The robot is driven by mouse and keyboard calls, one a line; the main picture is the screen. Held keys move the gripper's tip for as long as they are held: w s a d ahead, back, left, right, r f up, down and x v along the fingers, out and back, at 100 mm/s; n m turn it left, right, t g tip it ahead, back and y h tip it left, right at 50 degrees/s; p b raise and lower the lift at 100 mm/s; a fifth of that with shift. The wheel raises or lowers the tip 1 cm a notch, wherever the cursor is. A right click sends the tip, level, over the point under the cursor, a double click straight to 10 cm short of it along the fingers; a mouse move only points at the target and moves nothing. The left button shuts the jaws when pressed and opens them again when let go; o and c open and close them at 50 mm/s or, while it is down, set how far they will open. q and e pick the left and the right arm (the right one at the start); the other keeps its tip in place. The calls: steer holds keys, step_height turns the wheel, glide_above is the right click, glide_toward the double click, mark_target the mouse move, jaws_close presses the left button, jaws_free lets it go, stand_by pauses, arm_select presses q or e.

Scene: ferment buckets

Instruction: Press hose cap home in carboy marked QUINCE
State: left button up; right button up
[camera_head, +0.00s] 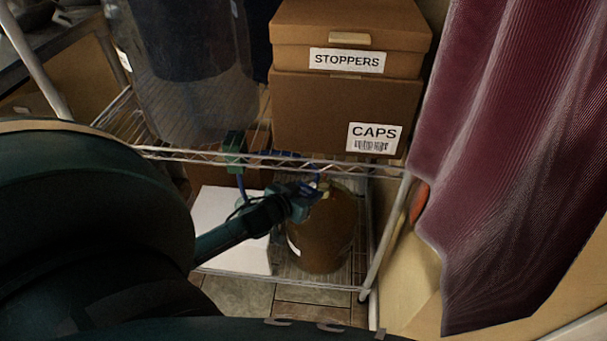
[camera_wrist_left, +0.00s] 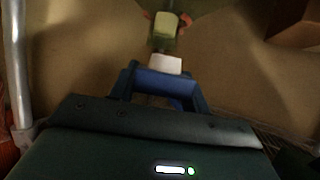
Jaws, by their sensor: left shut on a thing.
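A brown carboy (camera_head: 325,238) stands upright on the lower wire shelf in the head view. A white label (camera_head: 293,245) shows edge-on at its left side; I cannot read it. My left gripper (camera_head: 316,190) reaches in from the left at the carboy's top, under the upper shelf. In the left wrist view my left gripper (camera_wrist_left: 166,76) is shut on a small pale piece (camera_wrist_left: 167,64), which looks like the hose cap. A yellow-green block (camera_wrist_left: 165,25) with orange sides lies beyond it. Whether the cap touches the carboy's mouth is hidden. My right gripper is not in view.
The upper shelf (camera_head: 255,161) runs above my left gripper with little headroom. It bears a STOPPERS box (camera_head: 347,30) on a CAPS box (camera_head: 340,107) and a clear vessel (camera_head: 190,80). A white panel (camera_head: 228,215) is left of the carboy. A maroon curtain (camera_head: 510,150) hangs right.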

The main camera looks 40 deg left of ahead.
arm_select(q)
steer(key=shift+w+a+f+b, duration=0.15)
steer(key=shift+w+b, duration=0.4)
steer(key=shift+w, duration=2)
steer(key=shift+w+f+b, duration=0.15)
steer(key=shift+w+b, duration=0.25)
steer(key=shift+w, duration=1)
steer(key=shift+w, duration=0.2)
steer(key=shift+w+f, duration=0.1)
steer(key=shift+w, duration=0.35)
steer(key=shift+f+b, duration=0.3)
steer(key=shift+f, duration=0.25)
steer(key=shift+f, duration=0.2)
stand_by(0.5)
stand_by(0.4)
